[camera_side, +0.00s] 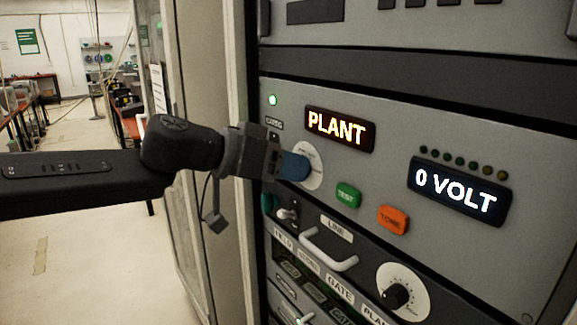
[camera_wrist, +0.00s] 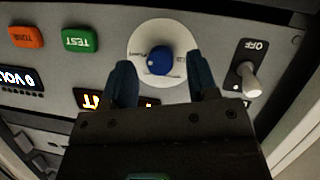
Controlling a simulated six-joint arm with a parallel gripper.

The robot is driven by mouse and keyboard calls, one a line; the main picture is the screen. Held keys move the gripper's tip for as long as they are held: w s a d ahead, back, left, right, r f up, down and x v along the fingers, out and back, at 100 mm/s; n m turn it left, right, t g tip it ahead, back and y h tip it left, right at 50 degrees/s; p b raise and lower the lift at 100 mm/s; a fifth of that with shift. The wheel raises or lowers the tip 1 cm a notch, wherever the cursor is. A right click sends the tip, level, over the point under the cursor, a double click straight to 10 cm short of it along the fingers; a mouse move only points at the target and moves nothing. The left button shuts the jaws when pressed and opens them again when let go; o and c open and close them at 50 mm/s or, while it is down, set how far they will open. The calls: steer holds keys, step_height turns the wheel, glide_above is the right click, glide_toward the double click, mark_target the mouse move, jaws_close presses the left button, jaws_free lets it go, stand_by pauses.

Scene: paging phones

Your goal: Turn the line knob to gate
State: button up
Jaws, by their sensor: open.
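The blue knob (camera_wrist: 160,62) sits on a round white dial (camera_wrist: 137,40) with small markings, upside down in the wrist view. The dial (camera_side: 316,160) also shows in the side view, where my fingers hide the knob. My gripper (camera_wrist: 163,75) is open, with one blue finger on each side of the knob and gaps between. In the side view my gripper (camera_side: 292,166) is right up at the dial. The display (camera_side: 340,129) above the dial reads PLANT. A LINE label (camera_side: 337,229) is on the panel below.
A green TEST button (camera_side: 348,195) and an orange TONE button (camera_side: 393,219) are right of the dial. A toggle switch (camera_wrist: 247,78) marked OFF stands close by. Another display (camera_side: 459,191) reads 0 VOLT. A handle (camera_side: 327,250) and a black knob (camera_side: 397,294) are lower down.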

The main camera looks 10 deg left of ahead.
steer(key=shift+w+d+f, duration=0.15)
steer(key=shift+w+d, duration=0.1)
steer(key=shift+d, duration=0.05)
steer(key=c, duration=0.9)
